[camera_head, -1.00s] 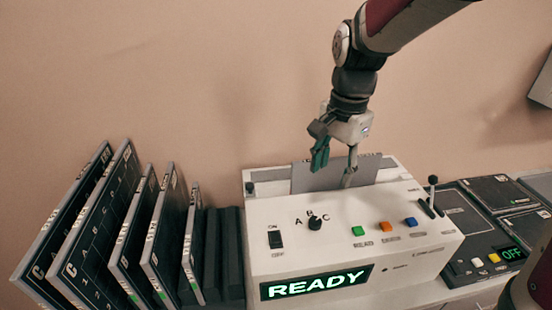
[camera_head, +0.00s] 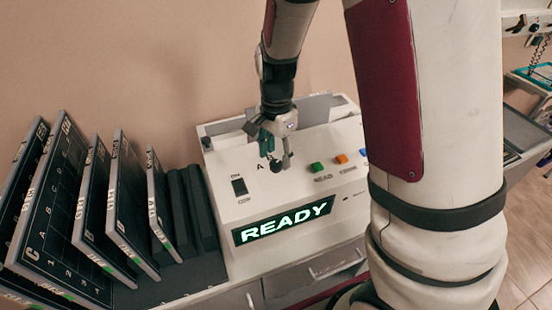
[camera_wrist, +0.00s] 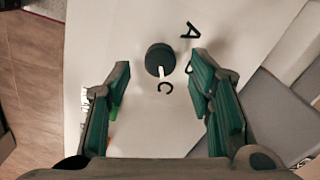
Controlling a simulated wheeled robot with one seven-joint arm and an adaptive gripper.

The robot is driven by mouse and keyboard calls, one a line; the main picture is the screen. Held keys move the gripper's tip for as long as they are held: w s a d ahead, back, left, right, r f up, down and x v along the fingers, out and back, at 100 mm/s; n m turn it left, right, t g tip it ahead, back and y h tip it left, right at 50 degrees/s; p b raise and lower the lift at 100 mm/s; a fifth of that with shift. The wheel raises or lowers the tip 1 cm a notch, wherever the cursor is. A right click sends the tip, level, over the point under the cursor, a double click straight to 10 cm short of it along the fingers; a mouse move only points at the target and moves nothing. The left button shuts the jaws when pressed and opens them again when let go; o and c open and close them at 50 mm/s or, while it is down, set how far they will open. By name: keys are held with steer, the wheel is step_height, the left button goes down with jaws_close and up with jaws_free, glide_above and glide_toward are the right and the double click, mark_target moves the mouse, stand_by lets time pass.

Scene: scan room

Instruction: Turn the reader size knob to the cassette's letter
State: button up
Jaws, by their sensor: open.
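The reader (camera_head: 222,148) is a white box with a lit READY display (camera_head: 283,221). Its black size knob (camera_wrist: 160,56) has a white pointer directed toward the letter C (camera_wrist: 165,87). The letter A (camera_wrist: 190,30) shows clearly; B is partly hidden by the right finger. In the head view the knob (camera_head: 274,164) sits just below my gripper (camera_head: 277,152). My gripper is open and empty, its fingers on either side of the knob in the wrist view (camera_wrist: 160,68), apart from it. A grey cassette (camera_head: 318,108) stands in the reader's rear slot; its letter is not readable.
Several dark cassettes (camera_head: 92,205) lean in a rack at the left. An ON switch (camera_head: 239,186) is left of the knob, and green (camera_head: 317,167), orange (camera_head: 341,159) and blue buttons are right. My arm covers the reader's right side.

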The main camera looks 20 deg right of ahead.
mark_target(276, 166)
steer(key=shift+f, duration=1.2)
jaws_close()
